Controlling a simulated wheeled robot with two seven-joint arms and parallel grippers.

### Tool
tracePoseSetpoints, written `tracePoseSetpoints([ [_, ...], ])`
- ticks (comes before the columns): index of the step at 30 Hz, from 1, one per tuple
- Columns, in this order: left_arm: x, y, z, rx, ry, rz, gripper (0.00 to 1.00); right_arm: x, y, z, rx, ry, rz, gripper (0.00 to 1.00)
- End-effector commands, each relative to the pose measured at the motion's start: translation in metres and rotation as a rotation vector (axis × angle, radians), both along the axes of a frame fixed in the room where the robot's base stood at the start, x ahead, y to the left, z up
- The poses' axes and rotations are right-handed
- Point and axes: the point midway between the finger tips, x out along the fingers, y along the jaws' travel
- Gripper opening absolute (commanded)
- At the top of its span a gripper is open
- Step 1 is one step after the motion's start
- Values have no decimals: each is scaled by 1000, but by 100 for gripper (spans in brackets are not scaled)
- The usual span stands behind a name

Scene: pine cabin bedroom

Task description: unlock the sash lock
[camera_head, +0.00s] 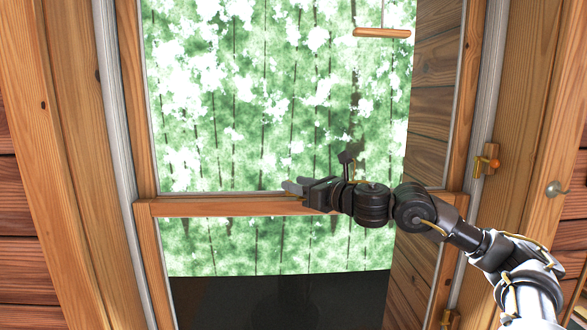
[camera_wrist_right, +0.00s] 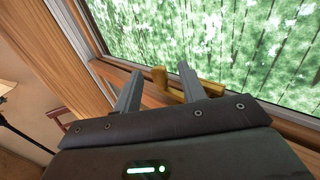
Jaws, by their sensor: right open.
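The brass sash lock (camera_wrist_right: 160,78) sits on the wooden meeting rail in the right wrist view. Its upright end shows between the fingers, and another brass part extends to the right past the right-hand finger. My right gripper (camera_wrist_right: 160,72) is open, with its fingers on either side of that upright end; contact cannot be told. In the head view my right gripper (camera_head: 293,188) is at the middle of the meeting rail (camera_head: 230,207), and the lock is hidden there behind the hand. My left gripper is not in view.
A wooden pull bar (camera_head: 382,33) hangs in front of the upper glass. A wooden block with an orange-brass fitting (camera_head: 487,163) is on the right jamb, and a metal knob (camera_head: 556,188) is farther right. A lamp (camera_wrist_right: 6,88) shows at left in the wrist view.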

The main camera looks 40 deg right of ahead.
Motion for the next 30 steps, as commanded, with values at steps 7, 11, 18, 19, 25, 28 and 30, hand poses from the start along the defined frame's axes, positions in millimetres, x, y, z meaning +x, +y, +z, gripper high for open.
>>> tracePoseSetpoints([
  [7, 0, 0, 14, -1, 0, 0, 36, 16, 3, 0, 2, 0, 2, 41],
  [11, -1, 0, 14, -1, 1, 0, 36, 17, 4, -1, 0, 0, 2, 41],
  [18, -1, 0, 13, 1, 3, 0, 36, 17, 4, -1, 0, 1, 2, 36],
  [19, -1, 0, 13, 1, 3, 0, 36, 17, 4, -1, 0, 1, 2, 32],
  [25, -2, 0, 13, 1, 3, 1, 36, 17, 4, -1, 0, 1, 2, 6],
  [28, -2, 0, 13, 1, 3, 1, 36, 17, 4, -1, 0, 1, 2, 0],
  [30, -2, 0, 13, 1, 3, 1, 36, 17, 4, -1, 0, 1, 5, 0],
])
